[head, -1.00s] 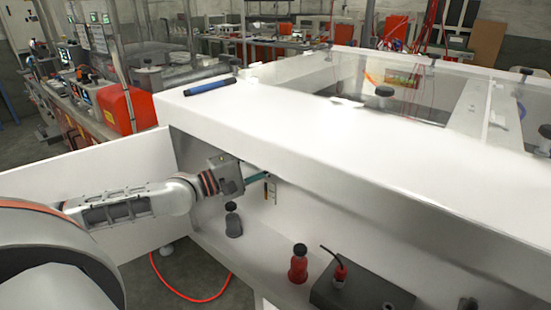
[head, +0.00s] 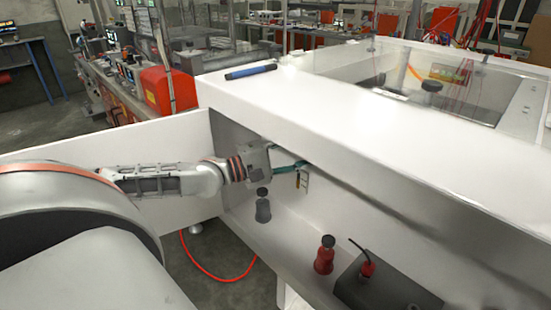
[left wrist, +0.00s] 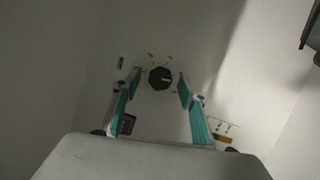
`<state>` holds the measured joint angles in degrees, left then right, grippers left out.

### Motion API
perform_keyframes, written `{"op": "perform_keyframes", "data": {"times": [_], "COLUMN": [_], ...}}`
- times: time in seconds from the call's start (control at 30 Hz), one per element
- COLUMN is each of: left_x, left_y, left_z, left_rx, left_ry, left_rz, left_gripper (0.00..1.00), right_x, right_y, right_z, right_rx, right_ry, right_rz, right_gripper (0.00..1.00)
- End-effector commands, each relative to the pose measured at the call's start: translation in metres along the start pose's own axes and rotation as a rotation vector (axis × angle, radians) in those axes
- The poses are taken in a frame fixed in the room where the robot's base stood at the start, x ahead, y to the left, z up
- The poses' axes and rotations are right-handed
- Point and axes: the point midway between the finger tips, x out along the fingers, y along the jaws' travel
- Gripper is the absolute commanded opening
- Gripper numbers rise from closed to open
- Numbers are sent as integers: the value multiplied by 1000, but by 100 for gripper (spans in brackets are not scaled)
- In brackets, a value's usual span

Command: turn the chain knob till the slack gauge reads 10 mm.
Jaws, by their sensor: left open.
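The knob (left wrist: 160,79) is dark, many-sided and has a pale mark on its face. It sits on the pale inner wall, near the middle of the left wrist view. My left gripper (left wrist: 160,73) is open, with one teal finger on each side of the knob and a visible gap to it on both sides. In the head view the left gripper (head: 292,162) reaches into the white machine's open bay, and the knob is hidden there. A small gauge-like plate (head: 303,180) hangs on the wall just below the fingers; its reading is too small to tell. My right gripper is out of view.
On the bay's ledge stand a grey bottle (head: 263,210), a red bottle (head: 325,258) and a dark box (head: 385,290) with a red plug and cable. The white machine top (head: 330,105) overhangs the bay. A blue marker-like stick (head: 250,72) lies on it.

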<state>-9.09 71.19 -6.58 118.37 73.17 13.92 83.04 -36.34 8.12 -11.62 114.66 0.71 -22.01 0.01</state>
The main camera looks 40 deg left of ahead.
Motion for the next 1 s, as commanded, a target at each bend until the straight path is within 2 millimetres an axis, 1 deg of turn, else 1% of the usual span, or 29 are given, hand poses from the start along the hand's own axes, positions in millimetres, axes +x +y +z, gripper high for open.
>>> {"op": "perform_keyframes", "data": {"times": [0.1, 0.3, 1.0], "left_x": [-10, -22, -54], "left_y": [-2, -2, -2], "left_z": [1, 0, 1], "left_rx": [0, 2, -3], "left_ry": [-3, 1, -2], "left_rz": [-6, -5, -3], "left_gripper": [42, 42, 42], "right_x": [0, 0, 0], "right_y": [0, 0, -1], "right_z": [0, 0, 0], "right_rx": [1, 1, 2], "right_ry": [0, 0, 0], "right_rz": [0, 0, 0], "right_gripper": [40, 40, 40]}}
